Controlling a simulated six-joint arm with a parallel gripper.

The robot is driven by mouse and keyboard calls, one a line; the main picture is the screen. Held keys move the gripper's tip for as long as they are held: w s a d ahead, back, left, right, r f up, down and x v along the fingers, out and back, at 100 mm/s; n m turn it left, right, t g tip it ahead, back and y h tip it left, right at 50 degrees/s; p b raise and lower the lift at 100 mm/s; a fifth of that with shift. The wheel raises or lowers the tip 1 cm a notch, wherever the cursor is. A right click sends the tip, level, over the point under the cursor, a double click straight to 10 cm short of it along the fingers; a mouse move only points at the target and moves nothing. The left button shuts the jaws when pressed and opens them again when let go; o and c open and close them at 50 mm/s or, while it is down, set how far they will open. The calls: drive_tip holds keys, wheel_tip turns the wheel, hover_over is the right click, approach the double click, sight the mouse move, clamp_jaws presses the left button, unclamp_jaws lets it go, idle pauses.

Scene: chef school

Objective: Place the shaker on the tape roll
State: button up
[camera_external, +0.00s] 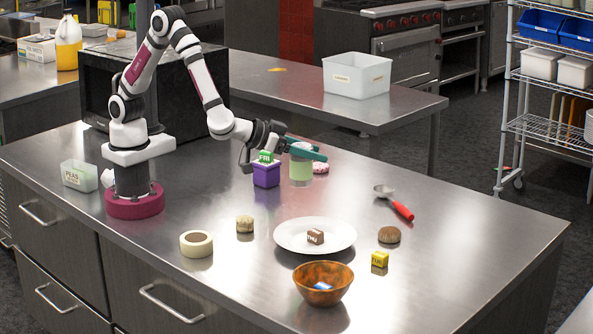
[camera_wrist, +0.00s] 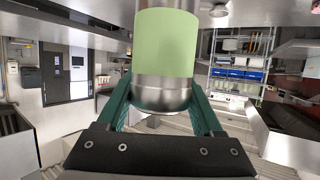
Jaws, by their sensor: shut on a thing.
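The shaker (camera_external: 300,169) has a pale green band and a metallic end. My gripper (camera_external: 305,151) is shut on it near its top, with a teal finger on either side. In the wrist view the shaker (camera_wrist: 166,45) stands between the teal fingers of my gripper (camera_wrist: 160,105). I cannot tell whether its base touches the counter. The tape roll (camera_external: 196,239) is cream with a brown core. It lies flat on the counter at the front left, apart from the shaker, and nothing rests on it.
A purple box (camera_external: 266,176) with a green block (camera_external: 265,157) on it stands just left of the shaker. A pink round item (camera_external: 320,168) lies right behind it. A white plate (camera_external: 289,241), a brown bowl (camera_external: 312,294) and a tan round item (camera_external: 245,225) are nearer the front.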

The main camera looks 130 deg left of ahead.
drive_tip(key=d, duration=0.4)
drive_tip(key=s+d, duration=0.1)
drive_tip(key=d, duration=0.8)
drive_tip(key=shift+s+r, duration=0.25)
drive_tip(key=shift+r, duration=0.15)
clamp_jaws()
drive_tip(key=s+d, duration=0.3)
drive_tip(key=d, duration=0.3)
unclamp_jaws()
drive_tip(key=s+d, duration=0.7)
drive_tip(key=d, duration=0.1)
drive_tip(key=s+d, duration=0.4)
drive_tip(key=s, duration=0.4)
hover_over(206, 236)
drive_tip(key=shift+f, duration=5.65)
drive_tip(key=shift+f, duration=0.1)
drive_tip(key=o, duration=1.5)
drive_tip(key=shift+o, duration=0.2)
